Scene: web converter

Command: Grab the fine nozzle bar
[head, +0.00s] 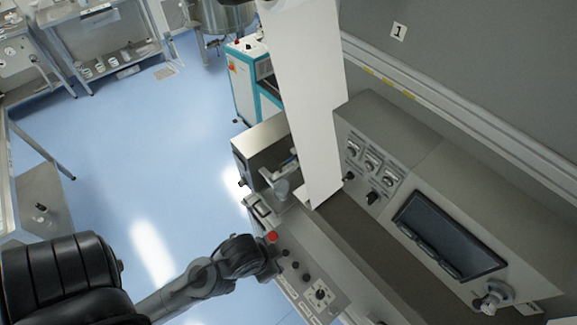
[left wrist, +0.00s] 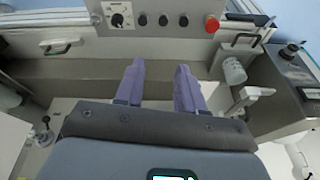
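I cannot pick out the fine nozzle bar with certainty in either view. My left gripper (left wrist: 160,66) shows two purple fingers standing apart with nothing between them in the left wrist view. They point toward the machine's long grey channel, below a control panel (left wrist: 160,18) with a knob, black buttons and a red button (left wrist: 211,24). In the head view my left arm reaches in from the lower left and its end is beside the red button (head: 271,237); the fingers cannot be made out there. My right gripper is not in view.
A grey cup-shaped part (left wrist: 234,70) stands right of the fingers. In the head view a tall white panel (head: 305,95) rises from the machine, with a dark rectangular panel (head: 450,235) to the right. Open blue floor (head: 150,140) lies left.

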